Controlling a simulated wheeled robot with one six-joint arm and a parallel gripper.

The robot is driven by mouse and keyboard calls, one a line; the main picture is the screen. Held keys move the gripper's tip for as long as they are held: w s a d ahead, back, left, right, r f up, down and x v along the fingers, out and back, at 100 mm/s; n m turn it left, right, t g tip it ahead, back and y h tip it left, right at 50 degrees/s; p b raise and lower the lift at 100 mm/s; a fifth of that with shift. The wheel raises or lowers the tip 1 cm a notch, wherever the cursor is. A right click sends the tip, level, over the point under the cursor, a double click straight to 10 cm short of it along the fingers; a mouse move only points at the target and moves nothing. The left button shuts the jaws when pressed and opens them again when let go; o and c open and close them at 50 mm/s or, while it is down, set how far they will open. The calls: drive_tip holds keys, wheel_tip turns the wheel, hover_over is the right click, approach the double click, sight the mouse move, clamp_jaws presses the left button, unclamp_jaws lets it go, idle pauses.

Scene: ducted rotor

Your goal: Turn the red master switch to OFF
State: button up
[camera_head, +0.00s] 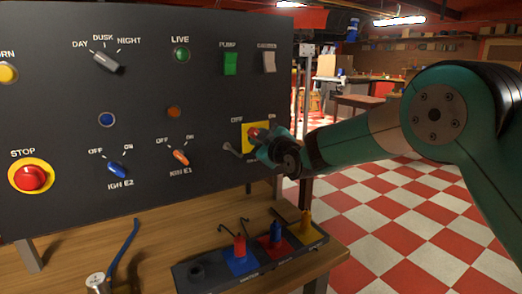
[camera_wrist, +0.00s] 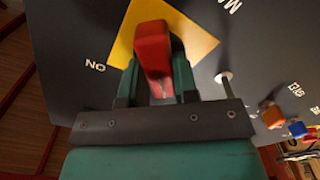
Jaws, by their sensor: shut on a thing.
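The red master switch (camera_wrist: 152,52) is a red handle on a yellow square plate (camera_wrist: 198,40) on the dark panel. In the wrist view the two green fingers of my gripper (camera_wrist: 156,80) stand on either side of the red handle and are shut on it. An ON label (camera_wrist: 95,66) shows to the left of the plate there. In the head view my gripper (camera_head: 268,147) is at the panel's right side and covers part of the red handle (camera_head: 253,132) and the yellow plate (camera_head: 248,144). The OFF and ON labels show above the plate.
A metal toggle (camera_head: 232,149) sits close left of my gripper. The orange IGN E1 knob (camera_head: 181,157), blue IGN E2 knob (camera_head: 117,170) and red STOP button (camera_head: 31,177) are farther left. A tray (camera_head: 195,281) with coloured keys lies on the wooden bench below.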

drive_tip(key=shift+n, duration=0.4)
drive_tip(key=o, duration=0.9)
drive_tip(key=shift+a, duration=0.1)
drive_tip(key=shift+b, duration=0.3)
drive_tip(key=b+v, duration=0.3)
drive_tip(key=v, duration=1.4)
drive_tip(key=shift+s, duration=0.2)
